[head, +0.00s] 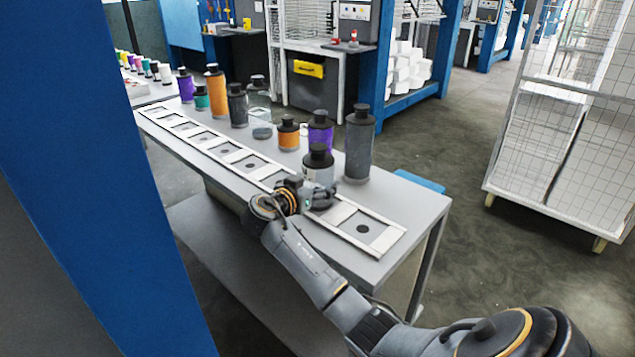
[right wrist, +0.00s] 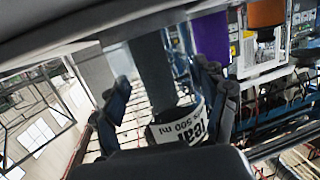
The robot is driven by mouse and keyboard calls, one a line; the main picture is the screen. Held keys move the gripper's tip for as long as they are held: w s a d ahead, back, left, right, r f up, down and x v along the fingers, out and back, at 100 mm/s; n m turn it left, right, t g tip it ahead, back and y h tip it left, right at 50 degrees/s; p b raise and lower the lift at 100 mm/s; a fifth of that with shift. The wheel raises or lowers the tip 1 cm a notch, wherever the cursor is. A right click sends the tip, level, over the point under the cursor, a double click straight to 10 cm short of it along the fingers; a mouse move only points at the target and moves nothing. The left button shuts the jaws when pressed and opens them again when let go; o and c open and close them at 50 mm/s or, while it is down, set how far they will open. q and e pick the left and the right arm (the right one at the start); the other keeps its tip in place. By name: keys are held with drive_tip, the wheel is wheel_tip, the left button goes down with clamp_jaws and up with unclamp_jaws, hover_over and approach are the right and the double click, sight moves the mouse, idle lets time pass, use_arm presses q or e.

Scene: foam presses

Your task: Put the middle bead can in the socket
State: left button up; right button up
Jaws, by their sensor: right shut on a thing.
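My right gripper (head: 312,192) reaches over the table's front edge and is shut on a clear-grey can (head: 318,162) with a black cap. Its label, partly readable as "500 ml", shows between the fingers in the right wrist view (right wrist: 185,132). The can looks upright by the socket strip; its base is hidden, so I cannot tell whether it touches the table. The long pale strip (head: 389,240) has square sockets with dark round centres; an empty socket (head: 362,229) lies right of the gripper. My left gripper is not in view.
Behind stand a tall dark grey can (head: 359,145), a purple can (head: 320,130), a small orange can (head: 288,134) and a clear can (head: 261,115). More cans stand farther left on the grey table (head: 418,208). A blue post (head: 95,170) fills the left. A wheeled mesh cart (head: 545,155) stands right.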

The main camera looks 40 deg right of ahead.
drive_tip(key=o, duration=1.2)
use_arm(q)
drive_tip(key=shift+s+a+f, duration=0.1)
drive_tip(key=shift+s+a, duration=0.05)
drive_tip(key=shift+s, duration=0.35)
use_arm(e)
drive_tip(key=shift+o, duration=1.1)
